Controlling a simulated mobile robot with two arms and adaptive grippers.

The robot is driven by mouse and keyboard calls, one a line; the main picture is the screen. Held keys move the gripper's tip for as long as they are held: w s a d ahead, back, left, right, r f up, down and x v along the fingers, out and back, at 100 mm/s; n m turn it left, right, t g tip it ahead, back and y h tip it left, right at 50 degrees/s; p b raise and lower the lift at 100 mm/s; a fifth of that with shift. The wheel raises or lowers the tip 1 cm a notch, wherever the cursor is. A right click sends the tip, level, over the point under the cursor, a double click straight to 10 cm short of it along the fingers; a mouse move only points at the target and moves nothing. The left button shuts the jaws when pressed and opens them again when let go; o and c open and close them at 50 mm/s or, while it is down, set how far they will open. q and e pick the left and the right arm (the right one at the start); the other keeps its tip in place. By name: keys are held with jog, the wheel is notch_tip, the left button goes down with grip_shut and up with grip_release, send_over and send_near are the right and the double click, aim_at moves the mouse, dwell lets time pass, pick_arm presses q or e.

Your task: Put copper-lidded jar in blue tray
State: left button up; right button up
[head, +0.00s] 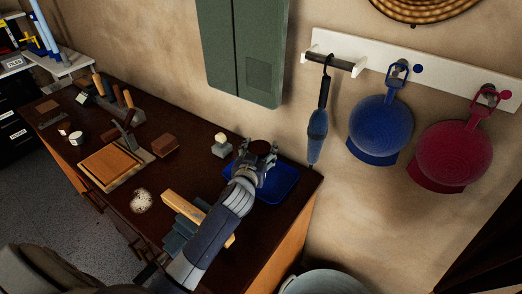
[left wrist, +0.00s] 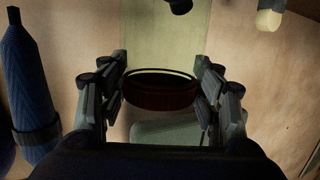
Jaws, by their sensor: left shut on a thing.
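My left gripper (head: 258,152) is shut and sits above the blue tray (head: 284,182) at the right end of the dark bench. The left wrist view shows my left gripper's fingers (left wrist: 160,95) on both sides of a round, dark reddish-brown thing, which I take to be the copper-lidded jar (left wrist: 160,92). In the head view the gripper hides most of the jar and part of the tray. The jar appears to be held above the tray; the gap is hard to judge. My right gripper is not in view.
A small grey block with a pale knob (head: 221,146) stands left of the tray. A wooden bar (head: 184,209) lies near my left arm. A green cabinet (head: 243,50) hangs above, and a blue brush (head: 318,130) hangs at the right, also in the left wrist view (left wrist: 30,85).

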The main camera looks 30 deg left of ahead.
aim_at(261, 141)
pick_arm(q)
jog(key=x, duration=0.3)
jog(key=shift+w+a+r, duration=0.1)
jog(key=shift+a+r, duration=0.1)
jog(key=shift+r, duration=0.05)
jog(key=shift+f, duration=1.8)
jog(key=shift+f, duration=0.1)
jog(key=o, duration=1.3)
jog(key=shift+f, duration=0.1)
